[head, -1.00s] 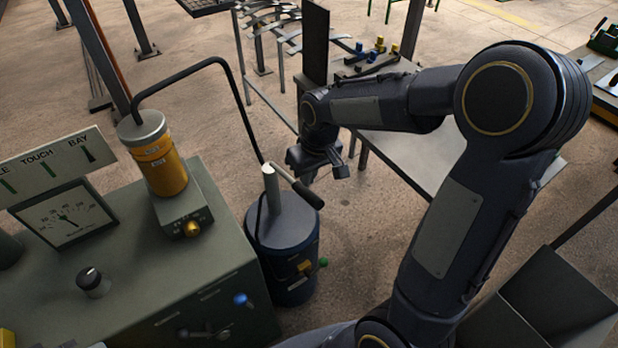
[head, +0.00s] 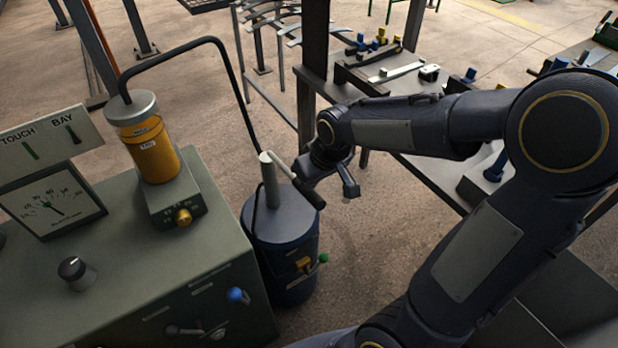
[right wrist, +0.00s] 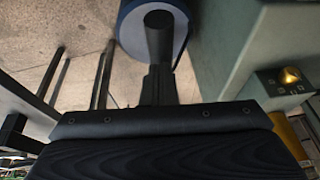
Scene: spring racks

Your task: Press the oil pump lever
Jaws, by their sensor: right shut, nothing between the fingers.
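The oil pump is a dark blue drum (head: 283,228) with an upright metal post, standing on the floor beside the green cabinet. Its lever (head: 309,194) has a metal rod and a black grip, sloping down to the right. My right gripper (head: 304,174) is shut and empty, right at the lever, just above the grip. In the right wrist view the black grip (right wrist: 158,40) lies straight ahead of my shut fingers (right wrist: 158,88), with the blue drum behind it. I cannot tell whether they touch. My left gripper is not in view.
The green cabinet (head: 225,255) stands left of the pump and carries a yellow cylinder (head: 157,150), a gauge (head: 55,203) and a knob (head: 75,270). A black hose arches from the cylinder to the pump. A workbench (head: 425,170) with tools stands behind my right arm.

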